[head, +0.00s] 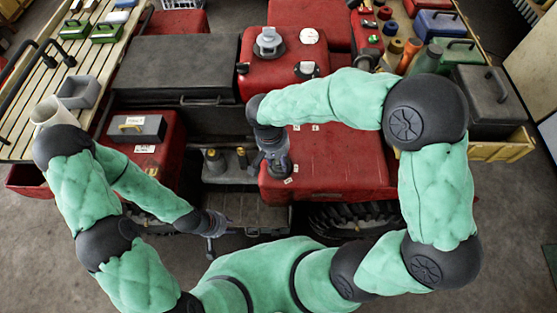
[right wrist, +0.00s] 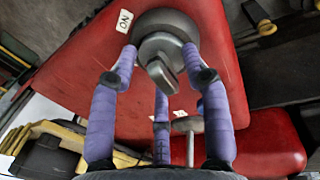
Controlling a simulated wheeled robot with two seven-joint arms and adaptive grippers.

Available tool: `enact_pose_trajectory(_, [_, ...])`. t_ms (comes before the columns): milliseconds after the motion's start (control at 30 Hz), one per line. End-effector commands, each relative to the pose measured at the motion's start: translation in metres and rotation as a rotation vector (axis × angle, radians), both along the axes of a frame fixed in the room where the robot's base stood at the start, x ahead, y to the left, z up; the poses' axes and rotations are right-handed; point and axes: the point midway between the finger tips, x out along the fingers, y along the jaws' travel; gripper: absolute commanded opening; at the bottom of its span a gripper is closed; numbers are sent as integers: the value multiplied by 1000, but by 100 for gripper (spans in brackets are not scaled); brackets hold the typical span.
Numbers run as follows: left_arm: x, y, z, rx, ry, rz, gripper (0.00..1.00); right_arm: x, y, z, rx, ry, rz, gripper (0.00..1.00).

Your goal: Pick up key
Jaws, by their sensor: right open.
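In the right wrist view a grey round fitting with a flat raised grip, looking like a key in a switch (right wrist: 162,70), sits on a red panel beside a white ON label. My right gripper (right wrist: 158,85) is open, its purple fingers spread around this fitting; I cannot tell whether they touch it. A smaller grey T-shaped piece (right wrist: 187,125) stands lower on the panel, partly behind a finger; I cannot tell which of the two is the key. In the head view my right gripper (head: 275,165) points down at the red bodywork and hides the fitting. My left gripper (head: 214,223) hangs low, apart from the fitting.
The red quad (head: 330,180) fills the middle, with a black seat (head: 175,65) and a grey-capped tank (head: 268,42) behind. A slatted bench (head: 60,85) with toolboxes stands at the left. Bottles and boxes crowd the right bench. Grey floor (head: 520,230) is clear at lower right.

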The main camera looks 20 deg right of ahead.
Motion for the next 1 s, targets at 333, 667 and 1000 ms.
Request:
enact_pose_trajectory(333, [0, 0, 0, 0, 0, 0, 33, 0, 0, 0, -1, 0, 1, 0])
enact_pose_trajectory(667, [0, 0, 2, 0, 0, 0, 33, 0, 0, 5, -1, 0, 0, 0])
enact_pose_trajectory(1000, [0, 0, 15, 0, 0, 0, 33, -9, -2, 45, -1, -2, 0, 0])
